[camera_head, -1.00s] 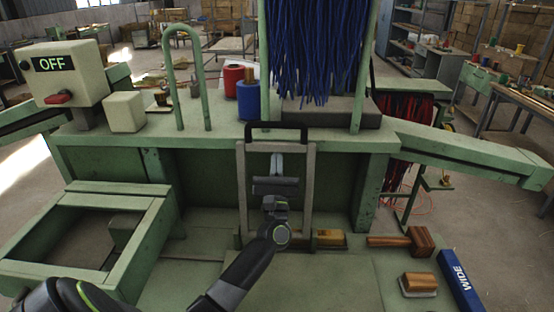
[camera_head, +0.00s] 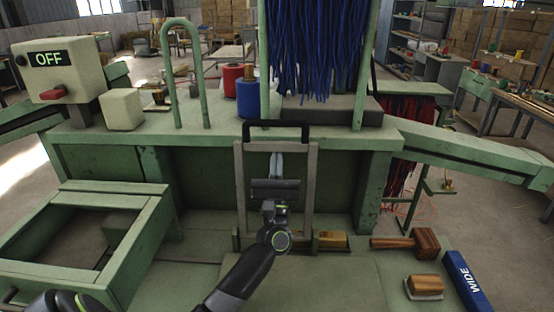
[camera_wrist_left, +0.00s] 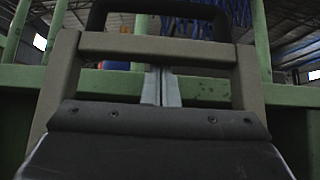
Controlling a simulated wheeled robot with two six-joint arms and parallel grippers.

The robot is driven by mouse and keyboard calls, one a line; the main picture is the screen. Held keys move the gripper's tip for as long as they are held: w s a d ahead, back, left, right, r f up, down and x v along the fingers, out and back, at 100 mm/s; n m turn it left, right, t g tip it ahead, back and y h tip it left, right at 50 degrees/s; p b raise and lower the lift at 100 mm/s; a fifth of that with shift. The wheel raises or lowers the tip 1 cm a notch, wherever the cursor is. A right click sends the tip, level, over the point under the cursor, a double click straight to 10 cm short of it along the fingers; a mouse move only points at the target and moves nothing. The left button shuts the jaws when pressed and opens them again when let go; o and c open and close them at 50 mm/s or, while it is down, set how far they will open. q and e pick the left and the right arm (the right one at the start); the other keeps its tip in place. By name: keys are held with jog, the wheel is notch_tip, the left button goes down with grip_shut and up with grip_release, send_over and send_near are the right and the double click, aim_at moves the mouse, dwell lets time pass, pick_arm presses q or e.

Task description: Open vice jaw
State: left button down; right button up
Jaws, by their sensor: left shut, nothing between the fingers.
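A grey upright frame with a black handle (camera_head: 276,125) across its top stands at the front of the green bench; I take it to be the vice jaw's frame, but cannot be sure. The handle also shows at the top of the left wrist view (camera_wrist_left: 160,8). My left gripper (camera_head: 276,162) points at the space inside the frame, below the handle. Its pale fingers (camera_wrist_left: 161,86) are together and empty, under the frame's top crossbar (camera_wrist_left: 155,47) in the left wrist view. Whether they touch the frame cannot be told. My right gripper is not in view.
A control box (camera_head: 62,75) reading OFF stands at the left. Blue bristles (camera_head: 315,50) hang above the bench. An open green frame (camera_head: 140,240) juts out at the left.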

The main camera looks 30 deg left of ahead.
pick_arm(q)
jog(key=s+d+f+b, duration=0.3)
jog(key=s+d+b, duration=0.4)
jog(key=s, duration=0.6)
jog(key=shift+s+d+f, duration=0.15)
jog(key=shift+d+f, duration=0.15)
jog(key=shift+d, duration=0.25)
